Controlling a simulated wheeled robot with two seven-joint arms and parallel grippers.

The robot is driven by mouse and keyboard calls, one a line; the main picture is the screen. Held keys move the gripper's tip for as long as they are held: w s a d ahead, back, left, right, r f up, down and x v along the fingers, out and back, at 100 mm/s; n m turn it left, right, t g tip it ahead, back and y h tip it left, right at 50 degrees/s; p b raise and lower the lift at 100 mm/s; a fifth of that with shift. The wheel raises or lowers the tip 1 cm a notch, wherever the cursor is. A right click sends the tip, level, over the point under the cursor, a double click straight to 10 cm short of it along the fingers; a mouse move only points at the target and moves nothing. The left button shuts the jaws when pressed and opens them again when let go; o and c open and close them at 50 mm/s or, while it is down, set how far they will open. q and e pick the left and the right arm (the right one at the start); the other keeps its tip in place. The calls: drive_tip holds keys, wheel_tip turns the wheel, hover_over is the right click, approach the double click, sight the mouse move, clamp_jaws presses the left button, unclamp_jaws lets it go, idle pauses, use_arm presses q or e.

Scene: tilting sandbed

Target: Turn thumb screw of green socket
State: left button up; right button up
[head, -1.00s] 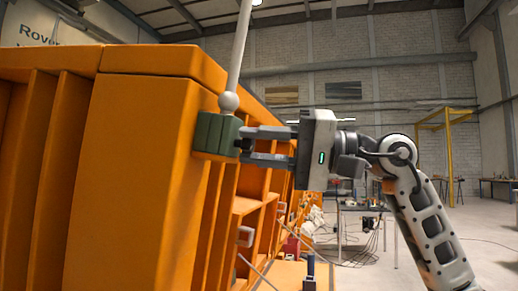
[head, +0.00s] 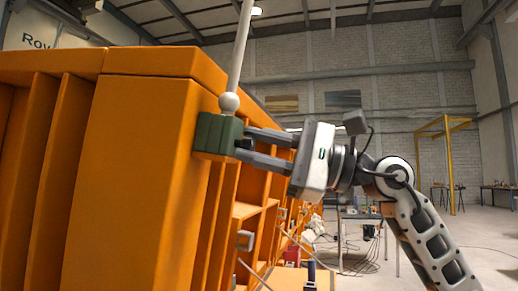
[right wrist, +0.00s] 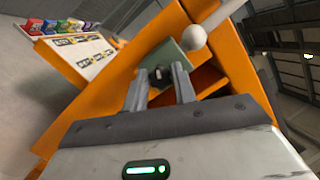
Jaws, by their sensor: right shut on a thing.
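The green socket (head: 218,134) is a dark green block fixed to the upper edge of the orange sandbed wall (head: 130,150). A pale pole (head: 240,50) with a ball at its foot stands in it. My right gripper (head: 244,145) reaches in from the right, its fingertips at the socket's right face. In the right wrist view the green socket (right wrist: 172,55) lies just past the fingers, and the dark thumb screw (right wrist: 159,76) sits between the fingertips. My right gripper is shut on the thumb screw and looks rolled. My left gripper is not in view.
Orange ribs and shelves of the sandbed run along below the socket. Small grey handles (head: 245,240) stick out from its side. A row of colored items (right wrist: 60,27) shows in the right wrist view. The floor at the right is open.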

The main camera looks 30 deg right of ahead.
drive_tip(key=m+t, duration=0.1)
drive_tip(key=m, duration=0.4)
drive_tip(key=m+t+p, duration=0.1)
drive_tip(key=m, duration=0.3)
drive_tip(key=shift+m+h, duration=0.3)
drive_tip(key=shift+h, duration=0.1)
drive_tip(key=shift+m+t+h+p, duration=0.4)
drive_tip(key=shift+m+t+p, duration=0.2)
drive_tip(key=shift+m, duration=1)
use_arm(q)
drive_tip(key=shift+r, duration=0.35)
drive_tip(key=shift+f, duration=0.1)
use_arm(e)
drive_tip(key=shift+m, duration=0.3)
drive_tip(key=o, duration=0.9)
drive_tip(key=shift+f, duration=0.1)
